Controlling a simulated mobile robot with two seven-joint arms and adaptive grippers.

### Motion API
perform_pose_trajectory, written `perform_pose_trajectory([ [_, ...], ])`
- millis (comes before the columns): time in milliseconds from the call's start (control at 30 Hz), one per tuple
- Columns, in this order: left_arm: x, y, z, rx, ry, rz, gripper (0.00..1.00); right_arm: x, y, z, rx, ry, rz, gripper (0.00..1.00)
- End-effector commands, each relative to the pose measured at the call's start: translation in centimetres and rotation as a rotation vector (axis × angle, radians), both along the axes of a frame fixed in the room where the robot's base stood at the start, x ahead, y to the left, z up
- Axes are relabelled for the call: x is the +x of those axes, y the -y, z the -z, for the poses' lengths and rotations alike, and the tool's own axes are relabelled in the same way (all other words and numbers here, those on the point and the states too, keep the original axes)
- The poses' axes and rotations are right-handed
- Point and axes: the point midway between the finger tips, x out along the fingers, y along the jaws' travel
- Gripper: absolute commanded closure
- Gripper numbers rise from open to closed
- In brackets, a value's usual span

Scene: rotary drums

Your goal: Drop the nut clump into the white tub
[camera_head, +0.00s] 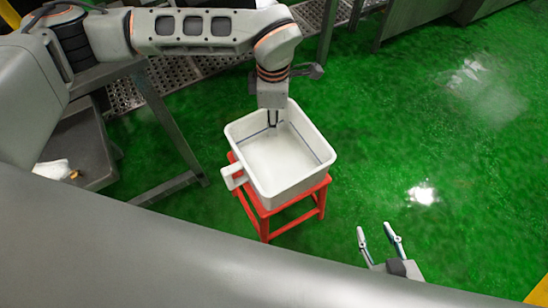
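The white tub (262,190) stands on a red stool, and its visible inside looks empty. My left gripper (272,124) points down over the tub's far side. Its dark fingers look close together, but I cannot tell whether they are shut, and I see nothing held between them. My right gripper (379,236) is at the bottom right, apart from the tub, with its fingers spread and nothing between them. I cannot make out a nut clump for certain. A small brown piece (73,175) lies by a white item at the far left.
The red stool (265,226) stands on a green floor. A grey metal tray or chute (92,150) and its frame are at the left. A perforated metal walkway (190,68) runs behind. The floor to the right of the tub is clear.

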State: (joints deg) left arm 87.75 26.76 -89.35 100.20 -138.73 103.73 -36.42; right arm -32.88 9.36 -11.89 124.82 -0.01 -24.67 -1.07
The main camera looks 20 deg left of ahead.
Motion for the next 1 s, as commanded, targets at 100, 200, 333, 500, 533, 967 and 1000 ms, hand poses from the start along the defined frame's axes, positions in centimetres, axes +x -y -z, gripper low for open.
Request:
perform_pose_trajectory([
  [100, 0.1, 0.0, -0.1, -0.001, 0.002, 0.0, 0.87, 0.1, 0.0, -0.2, 0.001, 0.003, 0.0, 0.6],
  [200, 0.1, 0.0, -0.1, 0.0, 0.003, -0.001, 0.87, 0.1, 0.0, -0.3, 0.001, 0.005, 0.0, 0.6],
  [333, 0.1, 0.0, -0.1, -0.001, 0.002, -0.001, 0.57, 0.1, 0.0, -0.3, 0.002, 0.004, 0.002, 0.6],
  [500, 0.1, 0.0, -0.1, -0.001, 0.002, -0.001, 0.57, 0.0, 0.0, -0.1, 0.002, -0.001, 0.005, 0.6],
  [533, 0.1, 0.0, -0.1, -0.001, 0.002, -0.001, 0.57, 0.0, 0.1, -0.1, 0.001, -0.002, 0.006, 0.6],
  [967, 0.2, 0.0, -4.0, 0.0, 0.007, 0.0, 0.57, -0.1, 0.1, 0.1, 0.002, -0.003, 0.009, 0.6],
  [1000, 0.2, 0.0, -4.8, -0.001, 0.008, 0.0, 0.57, 0.0, 0.1, 0.1, 0.002, -0.003, 0.009, 0.6],
])
